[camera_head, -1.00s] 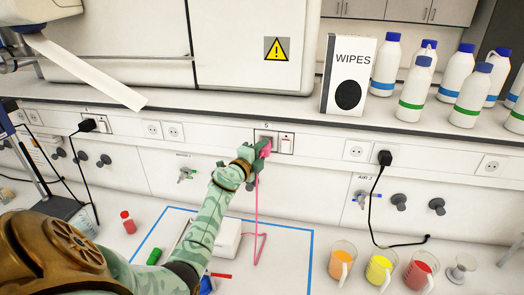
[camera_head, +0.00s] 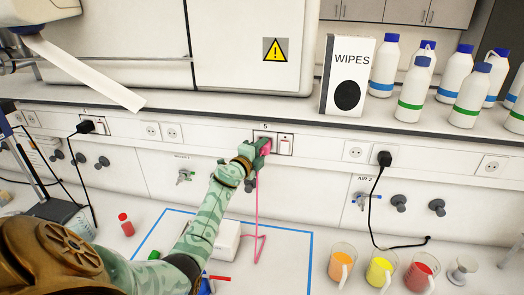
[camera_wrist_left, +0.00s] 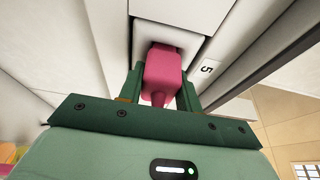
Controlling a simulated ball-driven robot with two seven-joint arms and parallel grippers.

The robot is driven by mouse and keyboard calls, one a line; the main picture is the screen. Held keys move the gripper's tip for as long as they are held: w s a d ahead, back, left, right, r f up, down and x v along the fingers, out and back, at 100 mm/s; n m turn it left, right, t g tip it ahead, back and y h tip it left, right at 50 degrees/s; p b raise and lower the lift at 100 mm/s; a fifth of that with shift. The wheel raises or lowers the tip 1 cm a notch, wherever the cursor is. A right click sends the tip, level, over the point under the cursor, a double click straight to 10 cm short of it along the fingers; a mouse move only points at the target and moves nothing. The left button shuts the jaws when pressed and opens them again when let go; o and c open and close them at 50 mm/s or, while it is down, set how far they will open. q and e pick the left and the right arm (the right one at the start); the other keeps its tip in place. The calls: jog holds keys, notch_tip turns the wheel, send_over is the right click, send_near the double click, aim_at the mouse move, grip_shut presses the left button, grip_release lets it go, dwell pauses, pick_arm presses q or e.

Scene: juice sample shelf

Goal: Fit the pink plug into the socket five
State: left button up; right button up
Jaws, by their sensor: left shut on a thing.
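The pink plug (camera_wrist_left: 161,78) is between the two green fingers of my left gripper (camera_wrist_left: 160,92), which is shut on it. In the head view the left gripper (camera_head: 257,150) reaches the wall strip, with the pink plug (camera_head: 266,146) at the socket marked 5 (camera_head: 265,136). In the wrist view the plug's front end is at the opening of the socket five (camera_wrist_left: 168,35). Whether the plug is fully seated is hidden. The pink cord (camera_head: 257,200) hangs down from the plug. My right gripper is not in view.
A white switch (camera_head: 286,144) sits right of the socket. A black plug (camera_head: 385,158) is in a socket further right. A wipes box (camera_head: 348,75) and several bottles stand on the shelf above.

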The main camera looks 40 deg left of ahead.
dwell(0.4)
pick_arm(q)
jog(key=shift+w, duration=0.15)
jog(key=o, duration=1.3)
jog(key=shift+c, duration=0.2)
jog(key=shift+s+p, duration=0.45)
jog(key=shift+s, duration=0.05)
jog(key=s+d+p, duration=0.2)
jog(key=s, duration=1.3)
jog(key=shift+d+p, duration=0.2)
jog(key=shift+p, duration=0.15)
jog(key=shift+s, duration=0.1)
